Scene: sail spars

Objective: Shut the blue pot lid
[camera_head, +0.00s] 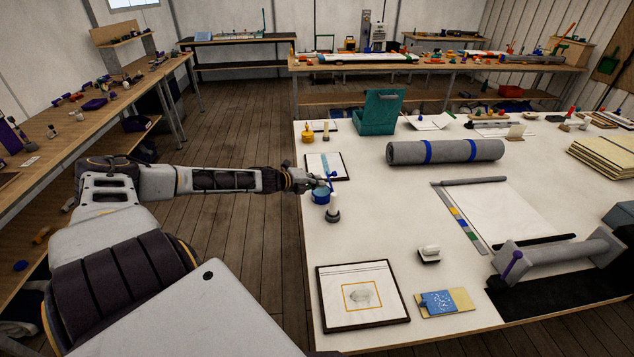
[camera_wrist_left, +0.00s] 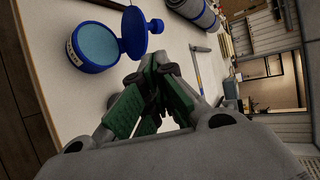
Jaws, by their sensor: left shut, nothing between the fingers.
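The blue pot (camera_head: 321,196) stands on the white table near its left edge. In the left wrist view the pot (camera_wrist_left: 92,47) is open and shows a pale teal inside. Its blue lid (camera_wrist_left: 134,34) stands raised at the pot's side, with a small round knob (camera_wrist_left: 156,26) on it. My left gripper (camera_head: 312,184) is right at the pot in the head view and partly covers it. In the left wrist view the gripper (camera_wrist_left: 160,68) is shut and empty, just below the lid; whether it touches the lid I cannot tell. My right gripper is not in view.
A framed drawing (camera_head: 361,296) lies nearer. A grey roll (camera_head: 445,151) lies to the right. The table between is mostly clear.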

